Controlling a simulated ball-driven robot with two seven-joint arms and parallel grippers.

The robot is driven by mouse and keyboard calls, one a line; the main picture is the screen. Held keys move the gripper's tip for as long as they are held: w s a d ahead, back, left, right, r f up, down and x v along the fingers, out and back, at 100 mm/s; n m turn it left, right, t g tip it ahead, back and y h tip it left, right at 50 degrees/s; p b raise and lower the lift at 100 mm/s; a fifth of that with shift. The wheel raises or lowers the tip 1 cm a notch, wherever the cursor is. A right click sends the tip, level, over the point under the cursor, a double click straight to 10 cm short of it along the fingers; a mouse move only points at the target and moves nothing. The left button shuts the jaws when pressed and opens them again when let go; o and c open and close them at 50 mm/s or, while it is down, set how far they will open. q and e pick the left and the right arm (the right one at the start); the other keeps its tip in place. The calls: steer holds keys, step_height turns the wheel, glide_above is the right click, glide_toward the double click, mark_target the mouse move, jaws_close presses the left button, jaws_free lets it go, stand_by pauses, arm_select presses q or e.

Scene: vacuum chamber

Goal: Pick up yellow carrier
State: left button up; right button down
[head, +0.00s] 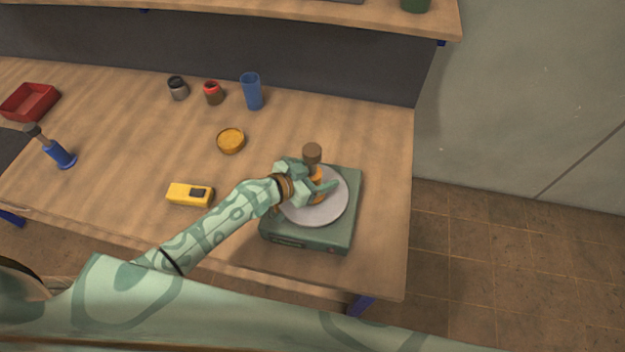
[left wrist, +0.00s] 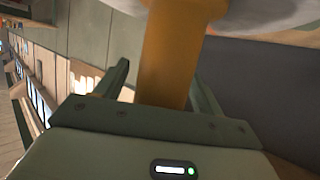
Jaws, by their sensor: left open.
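In the left wrist view the carrier (left wrist: 165,60) is a thick orange column between the two fingers of my left gripper (left wrist: 162,75). The fingers are apart, with a gap visible at least on the left side. My right gripper is not in view.
A yellow device with a dark screen (head: 189,194) lies left of my forearm. A round orange dish (head: 231,140), a blue cup (head: 252,91), two small jars (head: 212,93), a blue-based tool (head: 60,155) and a red tray (head: 29,101) stand farther off. The table's right edge is near the base.

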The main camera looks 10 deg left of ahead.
arm_select(q)
steer(key=shift+s+a, duration=0.1)
steer(key=c, duration=0.4)
steer(key=shift+r, duration=0.15)
jaws_close()
